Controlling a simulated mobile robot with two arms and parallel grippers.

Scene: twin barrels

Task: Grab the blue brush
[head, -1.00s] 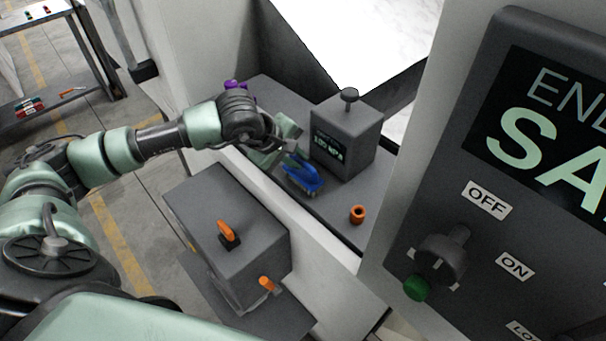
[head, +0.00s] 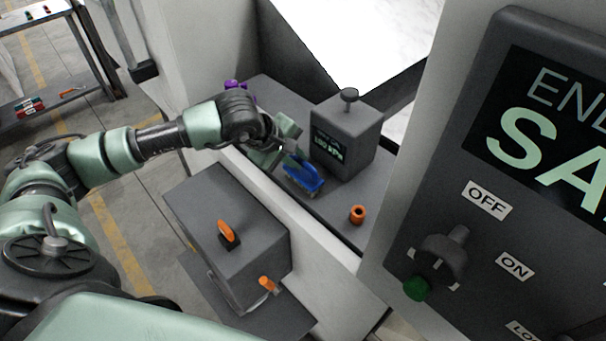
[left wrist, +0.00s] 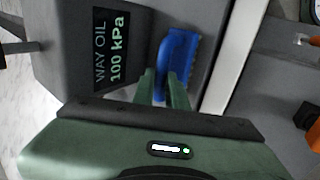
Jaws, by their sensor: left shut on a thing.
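The blue brush (head: 304,178) is on the grey ledge in the head view, just in front of the grey box with the small display. It also shows in the left wrist view (left wrist: 181,52), upper middle, beyond the fingers. My left gripper (head: 287,160) is at the brush's near-left end. In the left wrist view its two green fingers (left wrist: 163,88) are closed around the brush's handle, one on each side. I cannot tell whether the brush touches the ledge. My right gripper is not in view.
The grey box (head: 346,137) marked "WAY OIL" stands right behind the brush. An orange ring-shaped part (head: 357,214) is on the ledge to the right, and purple items (head: 235,85) lie at its far left. A dark box with an orange handle (head: 228,234) stands in front, below the ledge.

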